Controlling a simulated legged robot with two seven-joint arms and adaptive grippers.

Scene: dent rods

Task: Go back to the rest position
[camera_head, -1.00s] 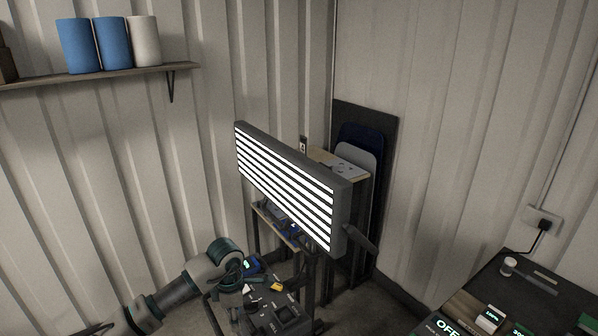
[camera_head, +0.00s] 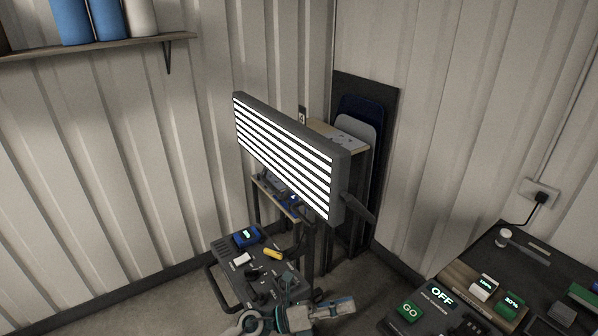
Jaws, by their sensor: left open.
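My left gripper (camera_head: 290,292) is at the bottom centre of the head view, at the front of a dark tool cart (camera_head: 231,271). It is open, with nothing seen between its fingers. Grey and teal parts of my left arm lie around it at the bottom edge and partly hide it. Whether it touches the cart is hard to tell. My right gripper is not in view.
A striped light panel (camera_head: 290,155) stands behind the cart. On the cart are a blue device (camera_head: 246,237), a yellow item (camera_head: 273,254) and a white item (camera_head: 241,259). A control bench (camera_head: 470,250) stands at right. Blue rolls (camera_head: 107,18) sit on a wall shelf.

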